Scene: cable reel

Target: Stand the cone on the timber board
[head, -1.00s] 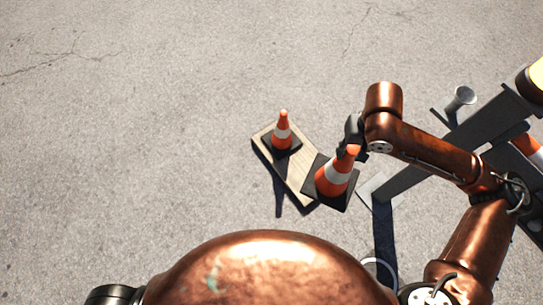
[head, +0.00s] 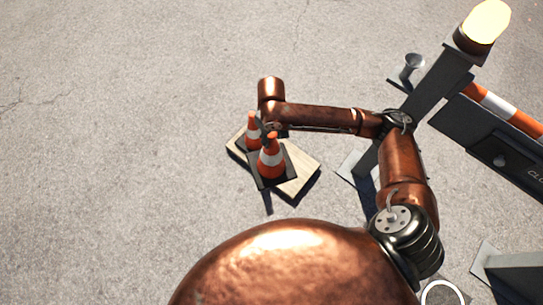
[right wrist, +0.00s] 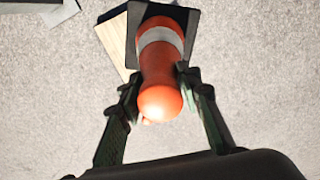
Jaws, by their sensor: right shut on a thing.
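The timber board (head: 306,168) lies flat on the ground near the middle of the head view. One orange-and-white cone (head: 252,122) stands at its far left end. My right gripper (head: 268,137) is shut on the top of a second cone (head: 271,163), with its dark square base downward over the board's middle. Whether that base touches the board I cannot tell. In the right wrist view, the fingers (right wrist: 158,88) close on both sides of the held cone (right wrist: 160,65), and the board (right wrist: 116,42) shows behind it. My left gripper is out of view.
A dark barrier (head: 500,135) with an orange-and-white striped board and a lit amber lamp (head: 485,20) stands on the right. A pale foot plate (head: 356,170) lies right of the timber board. The pavement left and behind is clear.

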